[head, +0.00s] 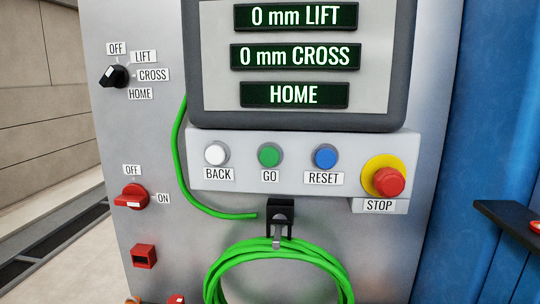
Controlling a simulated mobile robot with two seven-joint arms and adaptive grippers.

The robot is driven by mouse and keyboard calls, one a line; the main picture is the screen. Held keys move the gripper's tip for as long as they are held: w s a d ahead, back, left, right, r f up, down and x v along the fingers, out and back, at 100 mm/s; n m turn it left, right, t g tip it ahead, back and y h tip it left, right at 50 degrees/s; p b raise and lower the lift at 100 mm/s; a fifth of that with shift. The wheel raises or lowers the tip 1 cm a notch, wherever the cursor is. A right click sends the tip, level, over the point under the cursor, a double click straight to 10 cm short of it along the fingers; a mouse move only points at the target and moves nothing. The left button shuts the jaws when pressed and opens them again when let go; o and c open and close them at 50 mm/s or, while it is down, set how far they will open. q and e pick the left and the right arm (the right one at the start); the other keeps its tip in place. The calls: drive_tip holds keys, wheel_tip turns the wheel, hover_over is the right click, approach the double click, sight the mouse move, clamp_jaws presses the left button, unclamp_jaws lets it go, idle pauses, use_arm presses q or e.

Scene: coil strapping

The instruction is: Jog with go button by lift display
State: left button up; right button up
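The lift display (296,17) reads "0 mm LIFT" in pale letters on dark green. Below it the cross display (295,56) reads "0 mm CROSS", and the lowest display (294,95) reads "HOME". The green GO button (269,155) sits on the grey button panel under the screen, between the white BACK button (216,154) and the blue RESET button (325,157). A black selector knob (112,76) is at the upper left, with labels OFF, LIFT, CROSS and HOME; I cannot tell surely which it points to. Neither of my grippers is in view.
A red STOP button (389,181) on a yellow collar is right of RESET. A red OFF/ON switch (131,197) is lower left. A coiled green cable (278,253) hangs from a black hook (280,212). A dark shelf (508,217) juts in at right.

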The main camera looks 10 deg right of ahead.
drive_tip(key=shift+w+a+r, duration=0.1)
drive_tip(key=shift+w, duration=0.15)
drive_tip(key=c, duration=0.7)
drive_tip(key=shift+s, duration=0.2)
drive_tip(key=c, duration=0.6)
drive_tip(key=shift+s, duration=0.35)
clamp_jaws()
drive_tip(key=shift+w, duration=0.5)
